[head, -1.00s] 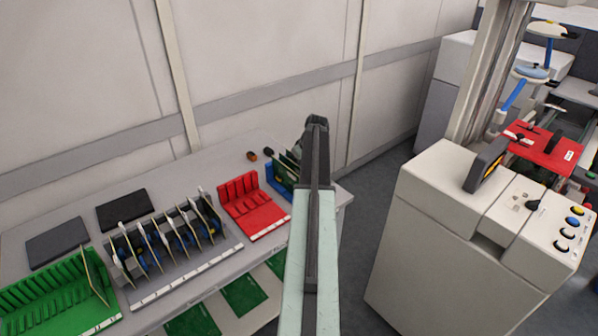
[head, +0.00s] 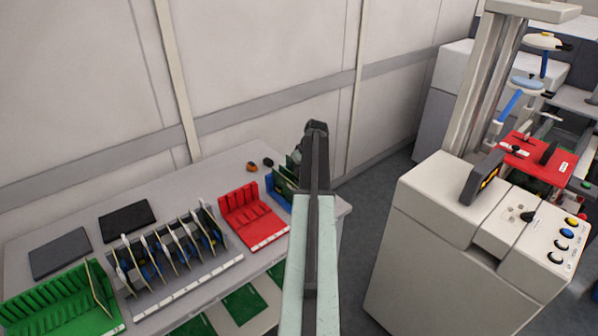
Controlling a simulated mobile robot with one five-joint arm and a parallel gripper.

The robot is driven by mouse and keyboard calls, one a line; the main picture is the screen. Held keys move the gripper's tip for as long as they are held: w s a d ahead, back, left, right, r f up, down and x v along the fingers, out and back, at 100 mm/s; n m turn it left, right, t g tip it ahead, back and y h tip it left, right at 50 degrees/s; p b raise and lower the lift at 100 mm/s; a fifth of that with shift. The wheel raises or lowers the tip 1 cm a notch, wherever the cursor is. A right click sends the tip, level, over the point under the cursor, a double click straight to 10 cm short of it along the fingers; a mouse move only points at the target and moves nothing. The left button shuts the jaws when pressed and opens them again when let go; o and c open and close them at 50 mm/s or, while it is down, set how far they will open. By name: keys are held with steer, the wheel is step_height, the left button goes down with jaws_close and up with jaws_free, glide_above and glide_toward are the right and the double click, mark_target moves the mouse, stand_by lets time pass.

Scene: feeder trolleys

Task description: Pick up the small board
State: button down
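My arm reaches up the middle of the head view, and its dark end with my gripper (head: 314,135) is above the right end of the grey table. The fingers are too hidden to show whether they are open or shut. Behind it, a blue rack (head: 279,188) holds upright green boards (head: 289,172), partly covered by my arm. A green rack (head: 48,300) at the left front holds one thin board (head: 98,290) standing at its right end. I cannot tell which board is the small one.
A grey rack (head: 190,281) holds several boards with white reels. A red rack (head: 262,232) looks empty. Two dark pads (head: 60,252) lie at the back left. Green panels (head: 244,304) lie on a lower shelf. A beige machine (head: 420,255) stands at the right, with floor between.

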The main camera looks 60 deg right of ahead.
step_height(320, 180, up, 16)
steer(key=p, duration=1.4)
steer(key=shift+f, duration=0.25)
steer(key=shift+f, duration=0.1)
